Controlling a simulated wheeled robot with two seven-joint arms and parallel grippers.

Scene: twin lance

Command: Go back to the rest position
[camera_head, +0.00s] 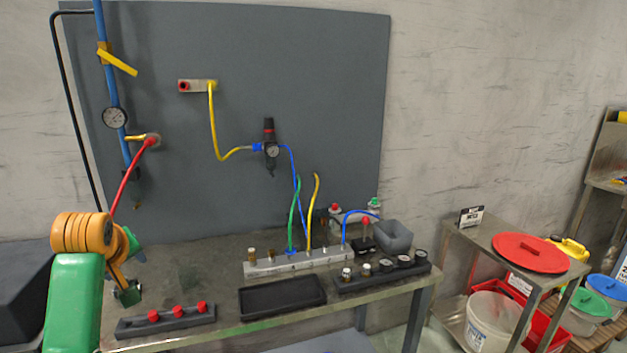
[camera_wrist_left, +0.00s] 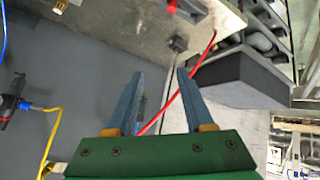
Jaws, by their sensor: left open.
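My left gripper (camera_head: 128,292) shows in the head view at the lower left, above the left end of the steel bench (camera_head: 185,262). In the left wrist view its two blue-grey fingers (camera_wrist_left: 163,72) stand apart with a clear gap. A red hose (camera_wrist_left: 190,80) passes across the gap in that view, beyond or between the fingers; I cannot tell which. In the head view the red hose (camera_head: 124,188) hangs from a brass fitting on the wall panel towards my left wrist; its lower end is hidden. My right gripper is not in view.
The bench holds a manifold block (camera_head: 285,263) with coloured hoses, an empty black tray (camera_head: 283,296), a rack with red caps (camera_head: 165,319) and a grey bin (camera_head: 392,236). A blue pipe (camera_head: 112,85) with a gauge rises near my left arm. A steel cart (camera_head: 470,238) stands right.

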